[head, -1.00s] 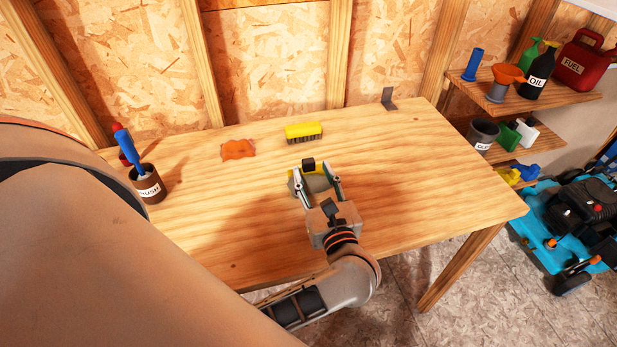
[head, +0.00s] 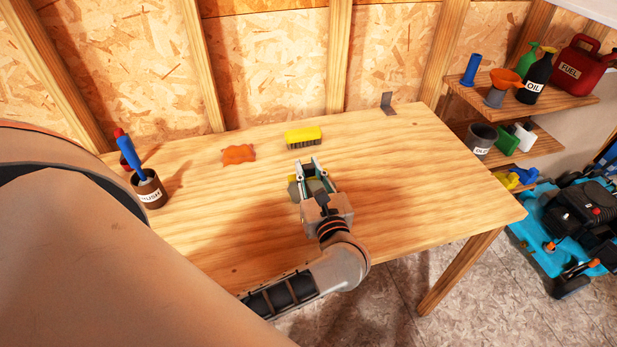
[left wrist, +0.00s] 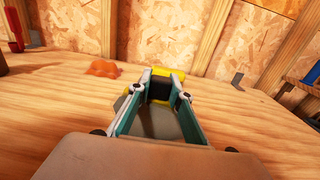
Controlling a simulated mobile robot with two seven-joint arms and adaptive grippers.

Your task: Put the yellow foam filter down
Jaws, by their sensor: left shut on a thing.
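My left gripper (head: 310,168) is over the middle of the wooden bench (head: 410,190), its fingers pointing toward the back wall. It is shut on the yellow foam filter (head: 293,190), which shows as a shaded olive-yellow piece beside and between the fingers. The fingers and gripper body hide most of it. In the left wrist view the filter (left wrist: 120,102) sticks out left of the left finger, and the gripper (left wrist: 163,85) has a dark block between its fingers. I cannot tell whether the filter touches the bench top. My right gripper is not in view.
A yellow brush (head: 303,138) lies just behind the gripper. A grey bracket (head: 388,103) is at the back right. The bench's right side is clear. A blue mower (head: 575,225) stands beyond.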

